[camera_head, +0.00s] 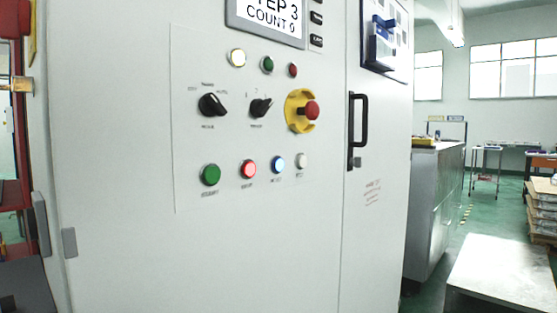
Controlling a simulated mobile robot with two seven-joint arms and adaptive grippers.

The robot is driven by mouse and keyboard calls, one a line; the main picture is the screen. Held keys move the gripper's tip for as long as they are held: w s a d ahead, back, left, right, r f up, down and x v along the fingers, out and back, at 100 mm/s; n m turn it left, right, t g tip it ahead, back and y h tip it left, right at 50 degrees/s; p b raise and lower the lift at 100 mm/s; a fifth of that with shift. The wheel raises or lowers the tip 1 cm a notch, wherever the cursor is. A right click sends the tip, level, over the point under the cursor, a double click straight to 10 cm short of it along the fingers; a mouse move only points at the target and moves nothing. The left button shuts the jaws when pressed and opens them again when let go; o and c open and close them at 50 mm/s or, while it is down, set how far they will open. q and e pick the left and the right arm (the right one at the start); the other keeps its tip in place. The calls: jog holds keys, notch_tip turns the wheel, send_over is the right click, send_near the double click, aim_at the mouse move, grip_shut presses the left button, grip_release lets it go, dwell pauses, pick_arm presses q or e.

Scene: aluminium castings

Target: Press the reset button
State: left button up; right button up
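The control panel (190,130) is on a light grey cabinet. Its lower row of buttons has a green one (210,174), a red-ringed one with a pale centre (248,169), a blue one with a bright centre (278,163) and a white one (301,160). The small labels under them are too blurred to tell surely which is the reset button. None of these buttons is covered. Neither my left nor my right gripper is in view.
Above are two black rotary knobs (212,104) and a red emergency stop (312,110) on a yellow base. Three small lamps (267,65) and a display (268,18) reading "COUNT" are higher. A black door handle (358,120) sticks out at right. A pale low surface (505,270) stands lower right.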

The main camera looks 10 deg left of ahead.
pick_arm(q)
jog(key=shift+w+r, duration=0.15)
jog(key=shift+w, duration=0.1)
jog(key=shift+c, duration=0.3)
